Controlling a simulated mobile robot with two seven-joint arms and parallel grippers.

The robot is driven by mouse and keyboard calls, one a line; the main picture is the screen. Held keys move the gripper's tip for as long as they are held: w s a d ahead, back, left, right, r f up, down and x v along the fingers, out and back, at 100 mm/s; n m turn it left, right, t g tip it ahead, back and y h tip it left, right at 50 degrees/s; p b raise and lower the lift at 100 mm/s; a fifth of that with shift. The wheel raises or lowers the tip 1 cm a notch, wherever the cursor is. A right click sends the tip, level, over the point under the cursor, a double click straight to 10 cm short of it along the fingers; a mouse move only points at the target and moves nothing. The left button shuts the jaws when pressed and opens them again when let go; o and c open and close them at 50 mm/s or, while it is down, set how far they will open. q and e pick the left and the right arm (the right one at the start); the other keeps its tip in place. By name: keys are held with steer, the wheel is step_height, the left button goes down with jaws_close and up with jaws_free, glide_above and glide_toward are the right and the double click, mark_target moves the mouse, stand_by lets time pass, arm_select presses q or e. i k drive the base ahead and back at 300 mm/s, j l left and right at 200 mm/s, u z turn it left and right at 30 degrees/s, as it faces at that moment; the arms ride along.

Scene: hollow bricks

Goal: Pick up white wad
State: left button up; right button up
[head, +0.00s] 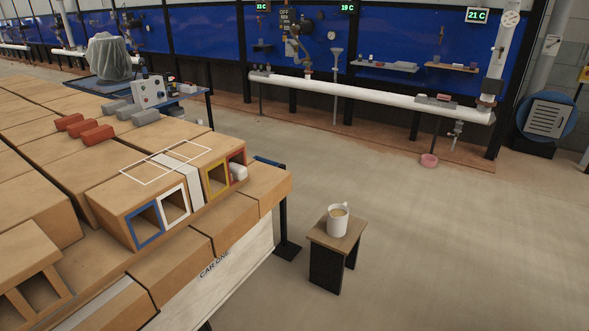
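A small white wad (239,173) sits at the right end of the row of framed openings in the hollow bricks, beside the yellow-framed opening (217,178). It is at the mouth of the red-framed opening (237,157) and covers part of it; I cannot tell how far inside it reaches. A blue-framed opening (146,222) and a white-framed opening (174,205) are to the left. Neither of my grippers is in view.
Tan bricks (228,228) form a ledge in front of the openings. Red blocks (97,134) and grey blocks (130,111) lie on top, farther back. A small stool (325,238) with a mug (338,221) stands right of the stack. The floor beyond is clear.

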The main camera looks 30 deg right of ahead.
mark_target(238, 172)
steer(key=z, duration=0.5)
steer(key=i+l, duration=0.3)
steer(key=i, duration=0.25)
steer(key=i+l+u, duration=0.1)
steer(key=i+l, duration=0.25)
steer(key=i, duration=0.25)
